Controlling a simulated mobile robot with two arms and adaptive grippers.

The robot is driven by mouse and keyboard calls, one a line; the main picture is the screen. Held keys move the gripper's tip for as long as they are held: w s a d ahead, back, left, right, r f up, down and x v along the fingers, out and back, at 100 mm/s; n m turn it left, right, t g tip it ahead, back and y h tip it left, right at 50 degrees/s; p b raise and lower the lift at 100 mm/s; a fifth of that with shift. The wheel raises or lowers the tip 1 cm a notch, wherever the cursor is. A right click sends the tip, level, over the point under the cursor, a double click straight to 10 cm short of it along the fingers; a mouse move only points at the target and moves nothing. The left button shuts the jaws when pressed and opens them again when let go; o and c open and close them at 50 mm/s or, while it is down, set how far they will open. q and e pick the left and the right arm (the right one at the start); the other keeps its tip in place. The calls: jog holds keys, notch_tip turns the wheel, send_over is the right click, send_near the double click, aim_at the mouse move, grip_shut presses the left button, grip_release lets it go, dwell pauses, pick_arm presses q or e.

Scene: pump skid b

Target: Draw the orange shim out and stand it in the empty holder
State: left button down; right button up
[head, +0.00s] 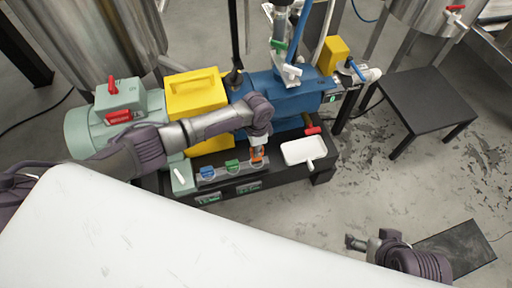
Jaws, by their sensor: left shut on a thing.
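My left gripper (259,149) reaches in over the pump skid and is shut on the orange shim (257,156). Only part of the shim shows below the fingers. It is at the right end of a grey holder row (218,178); I cannot tell whether it is in a slot or just above it. A blue piece (207,172) and a green piece (232,166) stand in the row to its left. My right gripper (355,243) is low at the right, away from the skid, and its fingers are too small to read.
A white tray (298,151) lies just right of the shim, with a red handle (312,131) behind it. A blue pump body (285,95) and yellow guard (195,93) stand behind. A dark table (428,98) is at right. The floor between is open.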

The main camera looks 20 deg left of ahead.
pick_arm(q)
jog(key=shift+f, duration=0.15)
pick_arm(e)
jog(key=shift+w+a+r+t, duration=0.1)
jog(key=shift+w+r+t, duration=0.1)
jog(key=shift+w, duration=0.25)
jog(key=shift+w+a+r+t, duration=0.1)
jog(key=shift+w+t, duration=0.1)
jog(key=shift+w, duration=0.25)
pick_arm(q)
jog(key=shift+f+b, duration=0.35)
jog(key=shift+f, duration=0.05)
pick_arm(e)
jog(key=shift+w+a+r+t, duration=0.1)
jog(key=shift+w+a+t, duration=0.15)
jog(key=shift+w, duration=0.15)
jog(key=shift+w+a+r+t, duration=0.1)
jog(key=shift+w+t, duration=0.15)
jog(key=shift+w, duration=0.1)
pick_arm(q)
jog(key=shift+f, duration=0.1)
pick_arm(e)
jog(key=shift+w+a+r, duration=0.1)
jog(key=shift+w, duration=0.2)
